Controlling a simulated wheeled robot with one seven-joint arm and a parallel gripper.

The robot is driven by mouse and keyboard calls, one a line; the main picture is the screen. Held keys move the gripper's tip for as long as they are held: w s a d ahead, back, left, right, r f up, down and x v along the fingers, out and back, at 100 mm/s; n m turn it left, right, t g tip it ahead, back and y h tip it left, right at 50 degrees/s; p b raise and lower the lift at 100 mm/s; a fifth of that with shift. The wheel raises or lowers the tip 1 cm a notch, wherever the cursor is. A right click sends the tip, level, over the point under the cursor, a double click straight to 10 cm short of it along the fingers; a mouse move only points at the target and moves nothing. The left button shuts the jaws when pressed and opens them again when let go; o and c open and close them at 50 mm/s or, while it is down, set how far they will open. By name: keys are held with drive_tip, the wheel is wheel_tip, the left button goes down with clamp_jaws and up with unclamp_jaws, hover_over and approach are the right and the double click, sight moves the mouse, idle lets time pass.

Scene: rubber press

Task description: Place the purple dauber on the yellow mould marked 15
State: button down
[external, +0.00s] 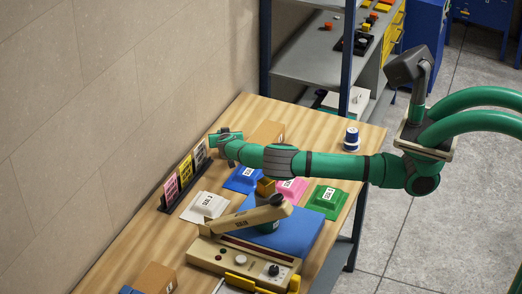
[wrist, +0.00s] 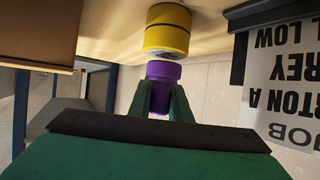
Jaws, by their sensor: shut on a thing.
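In the wrist view my gripper (wrist: 164,100) is shut on the purple dauber (wrist: 164,71), which sits between the two fingertips. In the external view my gripper (external: 222,138) is low at the far side of the table, near the card rack, and the dauber cannot be made out. Grey-white (external: 207,206), blue (external: 243,179), pink (external: 291,188) and green (external: 327,199) moulds lie on the table. I cannot make out a yellow mould marked 15.
A card rack (external: 165,206) stands along the wall side; a printed card (wrist: 286,90) is close at right in the wrist view. A brown box (external: 268,132) is beside my gripper.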

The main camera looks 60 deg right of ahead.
drive_tip(key=shift+f, duration=0.35)
drive_tip(key=shift+f, duration=0.15)
drive_tip(key=c, duration=1.6)
unclamp_jaws()
drive_tip(key=shift+c, duration=0.2)
drive_tip(key=shift+r, duration=0.2)
drive_tip(key=v, duration=1.2)
